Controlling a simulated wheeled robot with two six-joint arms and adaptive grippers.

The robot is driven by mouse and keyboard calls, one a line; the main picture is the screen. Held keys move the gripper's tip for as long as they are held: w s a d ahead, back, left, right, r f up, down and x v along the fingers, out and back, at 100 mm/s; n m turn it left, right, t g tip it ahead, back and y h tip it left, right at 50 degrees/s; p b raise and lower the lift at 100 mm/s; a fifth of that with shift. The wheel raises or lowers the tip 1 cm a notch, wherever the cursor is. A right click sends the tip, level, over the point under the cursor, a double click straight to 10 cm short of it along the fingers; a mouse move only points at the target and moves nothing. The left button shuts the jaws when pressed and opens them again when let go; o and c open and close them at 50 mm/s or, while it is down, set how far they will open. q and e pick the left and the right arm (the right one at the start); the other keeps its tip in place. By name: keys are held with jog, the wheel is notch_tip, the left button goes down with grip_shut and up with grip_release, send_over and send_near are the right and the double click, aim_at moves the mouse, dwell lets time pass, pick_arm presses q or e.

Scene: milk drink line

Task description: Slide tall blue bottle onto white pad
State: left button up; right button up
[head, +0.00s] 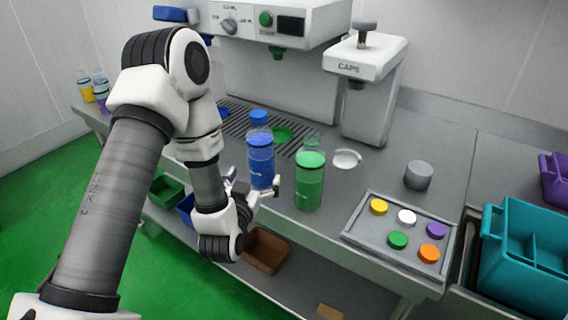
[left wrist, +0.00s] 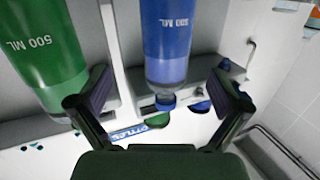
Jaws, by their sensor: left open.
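The tall blue bottle (head: 261,162) stands upright at the front of the grey counter, with a blue cap (head: 259,117) showing at its top. The bottle also fills the upper middle of the left wrist view (left wrist: 167,40). My left gripper (head: 254,186) is open at the bottle's near side. In the left wrist view its fingers (left wrist: 162,82) are to either side of the bottle, with gaps visible. The white pad (head: 346,159) is a flat round disc on the counter below the CAPS machine, right of the bottle. My right gripper is out of view.
A green bottle (head: 309,187) stands close right of the blue bottle, between it and the pad's side. A green pad (head: 281,135) lies behind. The CAPS machine (head: 366,70), a grey cylinder (head: 418,175) and a tray (head: 358,236) of coloured caps are at the right.

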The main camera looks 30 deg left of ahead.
aim_at(257, 149)
pick_arm(q)
jog(key=shift+n+t+y, duration=0.3)
jog(key=shift+n+t, duration=0.1)
jog(key=r, duration=0.1)
jog(key=a+r, duration=0.1)
jog(key=r, duration=0.1)
jog(key=w+r, duration=0.1)
jog(key=shift+a+r, duration=0.15)
jog(key=p+x, duration=0.1)
jog(key=x, duration=0.5)
jog(key=shift+w+p, duration=0.35)
jog(key=shift+w+a, duration=0.2)
jog(key=shift+w, duration=0.15)
jog(key=shift+d, duration=0.1)
jog(key=c, duration=1.8)
jog(key=w+d, duration=0.2)
jog(key=w+d+b, duration=0.1)
jog(key=w+d, duration=0.1)
jog(key=shift+w, duration=0.3)
